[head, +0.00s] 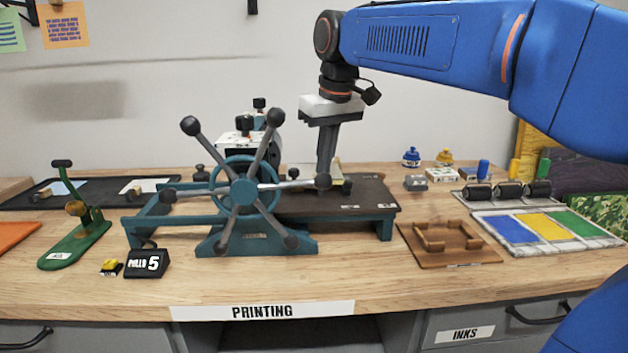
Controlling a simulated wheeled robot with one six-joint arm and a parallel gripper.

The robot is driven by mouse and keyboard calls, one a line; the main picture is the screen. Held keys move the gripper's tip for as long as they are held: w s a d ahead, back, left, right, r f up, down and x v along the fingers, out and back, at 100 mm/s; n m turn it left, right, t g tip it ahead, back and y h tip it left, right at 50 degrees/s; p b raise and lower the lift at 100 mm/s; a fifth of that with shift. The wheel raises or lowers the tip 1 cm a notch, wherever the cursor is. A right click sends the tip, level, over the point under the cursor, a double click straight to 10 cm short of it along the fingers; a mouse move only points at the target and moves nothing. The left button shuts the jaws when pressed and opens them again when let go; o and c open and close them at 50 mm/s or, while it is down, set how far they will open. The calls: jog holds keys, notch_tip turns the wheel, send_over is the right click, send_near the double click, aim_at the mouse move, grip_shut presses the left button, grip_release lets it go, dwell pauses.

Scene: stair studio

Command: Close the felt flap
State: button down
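A teal etching press (256,243) with a large spoked star wheel (242,195) stands mid-table. Its dark flat bed (350,198) reaches to the right. My gripper (326,186) points down over the bed, just right of the wheel. Its fingers line up edge-on, so their gap does not show. A pale cream piece (342,168) shows partly behind the fingers, by the roller; it may be part of the felt flap. The fingers and wheel hide much of it. I cannot tell the flap's angle or whether my gripper touches it.
A counter reading "PULLS 5" (146,263) and a green tool (75,238) stand at left. At right are a brown framed board (448,246), ink rollers (508,190), a colour tray (545,228) and small jars (411,157). The front table strip is mostly clear.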

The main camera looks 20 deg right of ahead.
jog(key=shift+w+v, duration=0.15)
jog(key=shift+v, duration=0.8)
jog(key=shift+w+v, duration=0.2)
jog(key=shift+v, duration=0.75)
jog(key=shift+w+v, duration=0.15)
jog(key=shift+v, duration=0.8)
jog(key=shift+a+r, duration=0.1)
jog(key=shift+a, duration=0.15)
